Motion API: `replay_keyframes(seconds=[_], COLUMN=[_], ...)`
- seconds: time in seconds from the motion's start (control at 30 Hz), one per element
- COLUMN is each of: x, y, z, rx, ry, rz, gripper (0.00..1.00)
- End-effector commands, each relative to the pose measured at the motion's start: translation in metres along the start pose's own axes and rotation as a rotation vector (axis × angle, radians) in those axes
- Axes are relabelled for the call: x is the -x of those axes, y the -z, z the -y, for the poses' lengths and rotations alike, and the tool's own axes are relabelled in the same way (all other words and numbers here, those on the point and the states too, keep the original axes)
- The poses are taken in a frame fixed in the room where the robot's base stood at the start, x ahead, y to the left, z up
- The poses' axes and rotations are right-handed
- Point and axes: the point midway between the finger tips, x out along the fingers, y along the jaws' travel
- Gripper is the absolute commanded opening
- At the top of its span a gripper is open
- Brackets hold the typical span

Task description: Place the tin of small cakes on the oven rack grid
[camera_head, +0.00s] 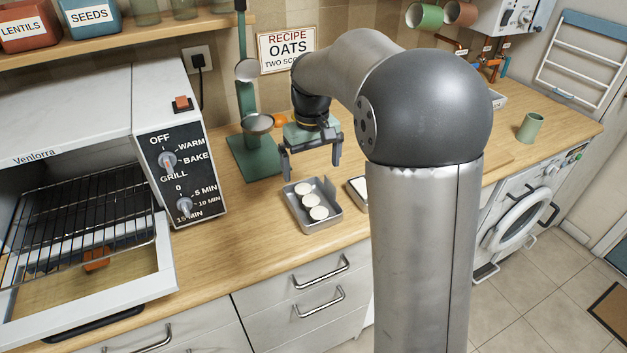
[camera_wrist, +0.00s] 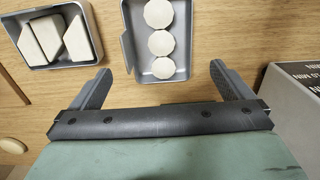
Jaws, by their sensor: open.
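The tin of small cakes (camera_head: 312,204) is a grey tray on the wooden worktop with a row of 3 round pale cakes in it. In the wrist view the tin (camera_wrist: 183,72) lies just beyond the fingertips, nearly centred between them. My gripper (camera_head: 312,170) is open and empty above the worktop, over the back of the tin; its two fingers (camera_wrist: 160,80) show apart in the wrist view. The oven rack grid (camera_head: 80,225) is a dark wire grid in the open oven at the left.
A second tin (camera_wrist: 62,38) with pale wedge-shaped pieces stands beside the cake tin, mostly hidden behind my arm in the head view. Bare worktop (camera_head: 245,220) lies between oven and tin.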

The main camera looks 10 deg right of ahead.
Motion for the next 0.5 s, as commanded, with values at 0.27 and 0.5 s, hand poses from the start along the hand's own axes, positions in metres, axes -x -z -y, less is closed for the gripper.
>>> replay_keyframes(seconds=[0.27,0.5], x=[0.007,-0.027], y=[-0.094,-0.223], z=[0.022,0.051], rx=[-0.06,-0.144], ry=[0.003,0.003], rz=[-0.015,-0.035], gripper=[1.0,1.0])
